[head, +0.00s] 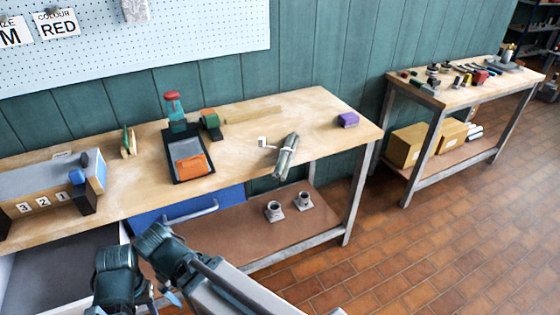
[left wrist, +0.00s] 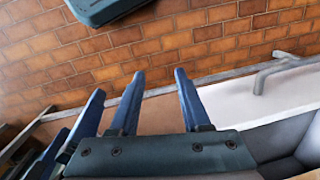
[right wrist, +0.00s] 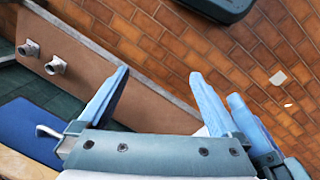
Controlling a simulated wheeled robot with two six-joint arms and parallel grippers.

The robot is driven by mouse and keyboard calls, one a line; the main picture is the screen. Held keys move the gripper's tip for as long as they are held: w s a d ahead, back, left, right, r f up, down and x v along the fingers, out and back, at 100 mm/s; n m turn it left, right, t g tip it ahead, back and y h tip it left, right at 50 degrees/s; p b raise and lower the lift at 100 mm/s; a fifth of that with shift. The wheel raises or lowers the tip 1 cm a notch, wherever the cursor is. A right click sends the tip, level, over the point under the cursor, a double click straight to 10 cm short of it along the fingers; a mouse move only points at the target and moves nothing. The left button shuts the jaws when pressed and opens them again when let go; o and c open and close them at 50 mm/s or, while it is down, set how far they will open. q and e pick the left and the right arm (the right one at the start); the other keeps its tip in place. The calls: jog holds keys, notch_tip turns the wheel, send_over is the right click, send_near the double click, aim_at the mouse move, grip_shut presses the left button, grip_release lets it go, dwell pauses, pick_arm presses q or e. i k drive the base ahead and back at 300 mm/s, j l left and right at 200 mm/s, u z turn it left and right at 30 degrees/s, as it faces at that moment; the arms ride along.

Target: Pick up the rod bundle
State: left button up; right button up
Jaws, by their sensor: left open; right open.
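The rod bundle (head: 286,157) is a sheaf of slim grey-green rods. It lies on the wooden workbench top (head: 330,105), near the front edge and right of centre. A small white piece (head: 262,142) shows at its left side. My left gripper (left wrist: 159,75) is open with nothing between its fingers. My right gripper (right wrist: 159,75) is also open and empty. In the head view both are low in front of the bench, left of and well apart from the bundle, with their fingers mostly hidden. Neither wrist view shows the bundle.
Left of the bundle are a black tray (head: 178,168) with an orange block and a grey box (head: 50,185). A purple block (head: 347,120) lies to its right. Below are a blue drawer (head: 185,208), an open drawer (head: 65,265) and two flanged fittings (head: 274,211) on the lower shelf.

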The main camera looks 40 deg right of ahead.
aim_at(285, 152)
jog(key=l+u, duration=0.15)
jog(key=l, duration=0.25)
jog(key=k+l+u, duration=0.1)
jog(key=l, duration=0.3)
jog(key=l+u, duration=0.15)
jog(key=l, duration=0.3)
jog(key=k+l+u, duration=0.15)
jog(key=l, duration=0.2)
jog(key=k+l+u, duration=0.1)
jog(key=l, duration=0.3)
